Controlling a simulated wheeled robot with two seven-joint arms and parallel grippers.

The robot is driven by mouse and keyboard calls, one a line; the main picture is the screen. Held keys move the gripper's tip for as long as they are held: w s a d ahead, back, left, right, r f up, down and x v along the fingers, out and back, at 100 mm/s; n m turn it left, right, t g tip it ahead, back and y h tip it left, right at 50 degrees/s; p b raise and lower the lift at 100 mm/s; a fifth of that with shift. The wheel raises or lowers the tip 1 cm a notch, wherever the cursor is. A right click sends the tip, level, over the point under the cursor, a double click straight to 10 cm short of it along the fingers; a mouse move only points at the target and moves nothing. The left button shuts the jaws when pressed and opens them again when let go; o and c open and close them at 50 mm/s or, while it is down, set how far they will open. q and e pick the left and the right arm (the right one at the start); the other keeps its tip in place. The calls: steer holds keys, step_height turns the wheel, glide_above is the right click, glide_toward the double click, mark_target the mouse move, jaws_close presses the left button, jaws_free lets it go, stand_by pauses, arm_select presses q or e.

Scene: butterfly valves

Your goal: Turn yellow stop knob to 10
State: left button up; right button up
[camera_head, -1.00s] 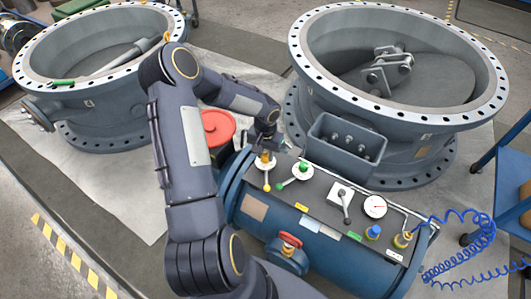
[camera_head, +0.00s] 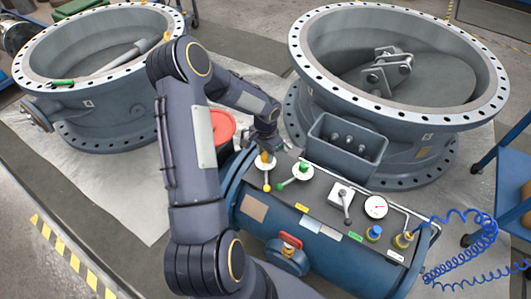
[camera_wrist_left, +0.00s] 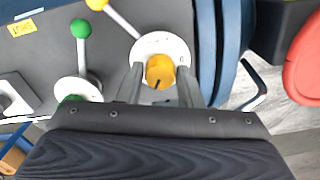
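The yellow stop knob (camera_wrist_left: 160,71) sits on a white round dial (camera_wrist_left: 163,43) on the tank's grey panel. A lever with a yellow ball (camera_wrist_left: 97,4) runs out from the dial. In the head view the knob (camera_head: 265,157) is partly covered by my left gripper (camera_head: 268,143). In the left wrist view, the fingers of my left gripper (camera_wrist_left: 160,68) stand on either side of the knob, with narrow gaps visible; it looks open around it. My right gripper is not in view.
A green-ball lever (camera_head: 280,186) stands close beside the knob. A grey lever box (camera_head: 341,195), a gauge (camera_head: 376,207) and a blue knob (camera_head: 374,232) follow to the right. A red-topped drum (camera_head: 222,124) and large valve rings (camera_head: 300,80) stand behind.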

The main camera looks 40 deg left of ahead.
mark_target(265, 155)
arm_select(q)
steer(key=o, duration=0.3)
steer(key=shift+r, duration=0.1)
step_height(265, 155, up, 8)
steer(key=shift+f+p, duration=0.2)
steer(key=shift+p, duration=0.15)
stand_by(0.5)
